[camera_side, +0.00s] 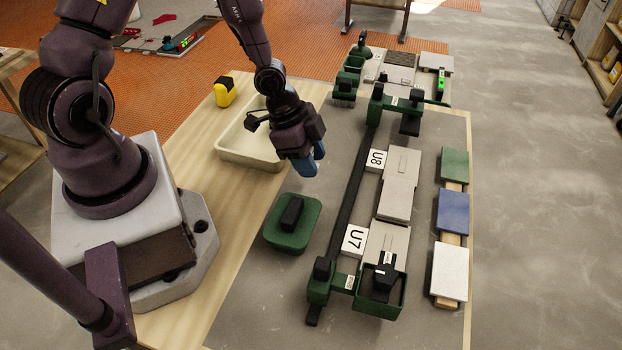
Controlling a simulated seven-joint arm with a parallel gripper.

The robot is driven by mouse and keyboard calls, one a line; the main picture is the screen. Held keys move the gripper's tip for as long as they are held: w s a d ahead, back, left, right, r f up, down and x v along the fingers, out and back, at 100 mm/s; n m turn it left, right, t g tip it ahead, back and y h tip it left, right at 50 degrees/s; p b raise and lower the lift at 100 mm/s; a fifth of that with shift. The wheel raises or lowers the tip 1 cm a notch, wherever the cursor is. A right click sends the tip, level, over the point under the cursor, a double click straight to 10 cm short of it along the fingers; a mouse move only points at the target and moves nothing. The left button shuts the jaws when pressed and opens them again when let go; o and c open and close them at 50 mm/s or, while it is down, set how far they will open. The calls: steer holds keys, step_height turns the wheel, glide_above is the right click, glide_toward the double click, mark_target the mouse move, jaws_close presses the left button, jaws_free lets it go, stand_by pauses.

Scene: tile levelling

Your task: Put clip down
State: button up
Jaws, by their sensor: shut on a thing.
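My gripper (309,166) hangs above the grey work surface, right of the cream bin and up from the green pad with the black block. Blue shows at its lower end; I cannot tell whether this is the fingers or part of what they hold. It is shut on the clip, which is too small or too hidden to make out. Thin upright-looking marks show on both tiles.
The cream bin (235,156) and a yellow-black tool (224,92) stand left. The green pad (277,239) carries a black block. A dark rail (350,195) with green brackets runs beside the tiles. Green, blue and white samples (452,212) lie right.

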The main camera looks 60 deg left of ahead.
mark_target(317, 190)
steer(key=shift+f, duration=2.6)
steer(key=o, duration=0.9)
steer(key=shift+f, duration=0.1)
steer(key=s+a+r+n+g+y, duration=0.1)
steer(key=s+a+r+y, duration=0.15)
steer(key=r, duration=0.65)
steer(key=s+a+r+n+y, duration=0.1)
steer(key=s+a+r+y, duration=0.15)
steer(key=r, duration=0.65)
steer(key=s+d+r+n+t, duration=0.1)
steer(key=s+r+n, duration=0.1)
steer(key=r, duration=0.3)
steer(key=s+d+r+n+t+h, duration=0.1)
steer(key=s+d+r+n, duration=0.1)
steer(key=r, duration=0.4)
steer(key=s+d+r+n+t, duration=0.1)
steer(key=s+d+r+n, duration=0.1)
steer(key=r, duration=0.3)
steer(key=shift+s+r+n+h, duration=0.25)
steer(key=shift+s+n+h, duration=0.15)
steer(key=shift+s+n, duration=0.15)
